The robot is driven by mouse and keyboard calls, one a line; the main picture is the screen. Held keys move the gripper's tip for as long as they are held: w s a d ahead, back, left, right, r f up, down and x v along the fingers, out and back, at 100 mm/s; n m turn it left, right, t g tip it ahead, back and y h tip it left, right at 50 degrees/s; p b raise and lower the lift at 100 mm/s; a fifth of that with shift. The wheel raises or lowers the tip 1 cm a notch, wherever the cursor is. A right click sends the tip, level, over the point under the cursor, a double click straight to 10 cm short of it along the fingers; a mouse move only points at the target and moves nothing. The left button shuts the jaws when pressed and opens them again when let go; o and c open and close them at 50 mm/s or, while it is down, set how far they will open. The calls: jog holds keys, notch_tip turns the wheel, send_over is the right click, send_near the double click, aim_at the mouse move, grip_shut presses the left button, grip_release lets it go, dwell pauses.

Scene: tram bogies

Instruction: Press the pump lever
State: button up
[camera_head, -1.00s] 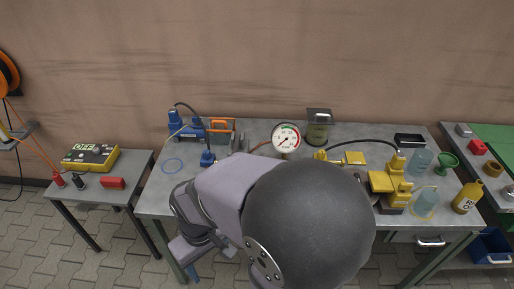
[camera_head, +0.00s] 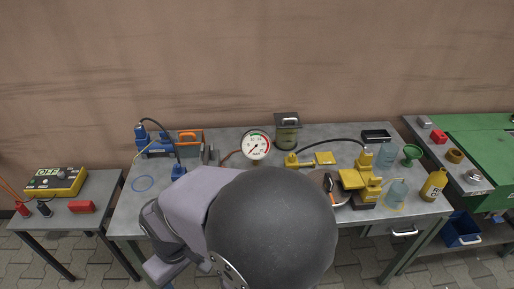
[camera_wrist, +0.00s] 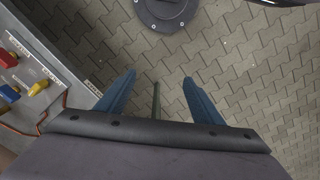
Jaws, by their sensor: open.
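A yellow device (camera_head: 292,161) with a flat yellow plate (camera_head: 325,158) sits right of the gauge. I cannot tell for sure which part is the pump lever. My gripper is hidden in the head view behind my arm. In the wrist view my gripper (camera_wrist: 158,95) is open, its two blue fingers apart over paved floor. A thin dark bar (camera_wrist: 156,103) shows between them; I cannot tell whether it is touched.
The left table holds a yellow box (camera_head: 57,182).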

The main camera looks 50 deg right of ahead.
jog(key=shift+c, duration=0.2)
jog(key=shift+d+r, duration=0.1)
jog(key=shift+d, duration=0.05)
jog(key=c, duration=1.1)
jog(key=shift+d+r, duration=0.1)
jog(key=shift+d, duration=0.2)
grip_shut()
jog(key=s+d+m+g+p, duration=0.2)
jog(key=d+m+p, duration=0.15)
jog(key=d, duration=0.25)
jog(key=w+d+r+m+t+p, duration=0.2)
jog(key=w+d+r+m+t, duration=0.15)
jog(key=w+d, duration=1.25)
jog(key=w+d+r+n+y, duration=0.1)
jog(key=w+d+r+n, duration=0.45)
jog(key=r, duration=0.25)
jog(key=a+r+n, duration=0.1)
jog(key=n, duration=0.2)
jog(key=a+r+n+y, duration=0.1)
jog(key=r+n, duration=0.1)
jog(key=n, duration=0.2)
jog(key=a+r+n, duration=0.1)
jog(key=r+n, duration=0.1)
jog(key=n, duration=0.1)
jog(key=shift+s+n+t+y, duration=0.1)
jog(key=shift+n+t+y, duration=0.15)
jog(key=shift+y, duration=0.15)
